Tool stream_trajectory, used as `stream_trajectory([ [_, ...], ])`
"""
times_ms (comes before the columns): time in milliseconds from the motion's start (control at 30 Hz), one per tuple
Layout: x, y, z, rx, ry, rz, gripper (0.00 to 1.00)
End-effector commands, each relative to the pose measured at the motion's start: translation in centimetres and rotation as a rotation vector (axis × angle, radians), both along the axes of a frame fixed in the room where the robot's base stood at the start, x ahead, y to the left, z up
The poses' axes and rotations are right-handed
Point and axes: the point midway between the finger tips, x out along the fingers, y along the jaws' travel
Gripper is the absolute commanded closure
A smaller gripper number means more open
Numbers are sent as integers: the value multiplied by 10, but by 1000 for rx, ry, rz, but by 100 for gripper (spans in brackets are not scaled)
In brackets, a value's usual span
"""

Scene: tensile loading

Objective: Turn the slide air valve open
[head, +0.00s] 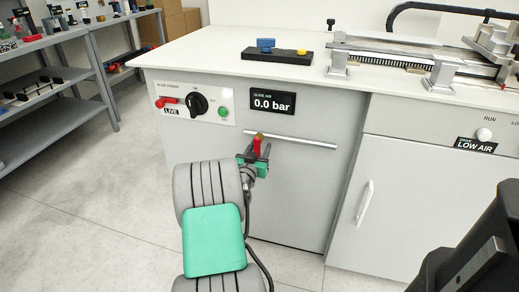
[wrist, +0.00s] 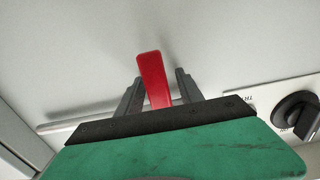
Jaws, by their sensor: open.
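The slide air valve has a red lever (head: 257,146) with a brass-coloured part at its top, on the front of the grey cabinet. In the head view the lever stands roughly upright. My gripper (head: 253,156) is at the valve, with its jaws open. In the wrist view the red lever (wrist: 152,78) rises between the two dark fingers of my gripper (wrist: 158,92), with a gap visible on each side. The lower part of the lever and the valve body are hidden behind my gripper. The slide air display (head: 273,102) reads 0.0 bar.
A horizontal handle bar (head: 305,143) runs close to the valve. To the left is a panel with a black knob (head: 196,104), a green button (head: 224,112) and a red LIVE switch (head: 168,102). A LOW AIR sign (head: 478,145) is on the right cabinet.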

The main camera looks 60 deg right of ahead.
Motion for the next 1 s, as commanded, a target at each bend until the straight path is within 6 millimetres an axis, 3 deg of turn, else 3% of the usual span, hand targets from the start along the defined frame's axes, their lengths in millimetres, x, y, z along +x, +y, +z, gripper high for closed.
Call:
stream_trajectory([
  [67,0,0,0,0,0,0,58],
  [567,0,1,0,1,0,0,99],
  [1000,0,1,0,1,0,1,100],
])
